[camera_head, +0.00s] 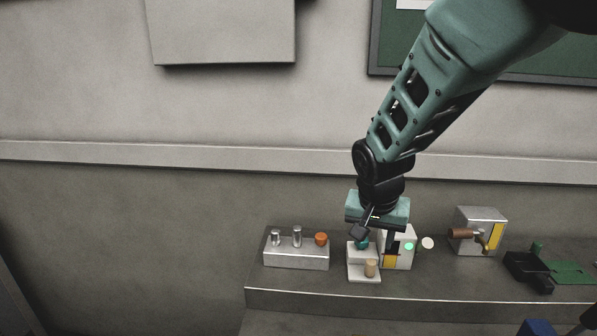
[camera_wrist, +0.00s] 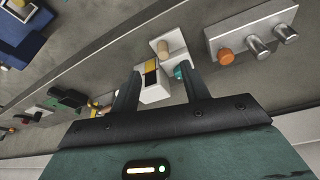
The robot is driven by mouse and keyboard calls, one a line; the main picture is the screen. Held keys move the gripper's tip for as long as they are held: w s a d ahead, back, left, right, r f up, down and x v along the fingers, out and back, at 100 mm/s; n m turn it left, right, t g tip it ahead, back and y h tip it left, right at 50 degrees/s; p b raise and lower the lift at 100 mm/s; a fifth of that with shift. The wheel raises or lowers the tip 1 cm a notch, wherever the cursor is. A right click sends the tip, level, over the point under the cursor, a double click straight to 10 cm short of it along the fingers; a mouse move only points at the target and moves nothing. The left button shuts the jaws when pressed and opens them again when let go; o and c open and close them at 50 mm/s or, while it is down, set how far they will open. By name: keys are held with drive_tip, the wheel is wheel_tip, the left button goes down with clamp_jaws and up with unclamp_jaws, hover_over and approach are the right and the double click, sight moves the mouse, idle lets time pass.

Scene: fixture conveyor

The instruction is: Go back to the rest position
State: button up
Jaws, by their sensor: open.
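My gripper (camera_head: 377,240) is over the bench (camera_head: 330,297), pointing down at the fixtures, open. In the wrist view its two fingers (camera_wrist: 160,74) are apart. A white box (camera_wrist: 156,93) with a yellow and black panel shows between them. In the head view this white box (camera_head: 405,259), with a green light, stands behind and right of the fingers. A white stepped block (camera_head: 361,276) bears a tan cylinder (camera_head: 370,268) and a teal piece (camera_head: 362,243). The teal piece is close to a finger; I cannot tell whether they touch. No object is visibly held.
Left is a metal block (camera_head: 296,260) with two silver pegs and an orange knob. Right are a metal box (camera_head: 482,216) with a brown handle, a black device (camera_head: 526,269) and a green board (camera_head: 572,271). The wall behind is bare below its rail; a panel (camera_head: 222,30) hangs above.

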drive_tip(key=s+a+n+g+y, duration=0.1)
drive_tip(key=s+a+n, duration=0.2)
drive_tip(key=s, duration=1.1)
drive_tip(key=s+a+n+g+y+b, duration=0.1)
drive_tip(key=s+a+n+g, duration=0.1)
drive_tip(key=s+n, duration=0.8)
drive_tip(key=s+a+r, duration=0.1)
drive_tip(key=s, duration=0.3)
drive_tip(key=shift+s, duration=0.2)
drive_tip(key=shift+d, duration=0.1)
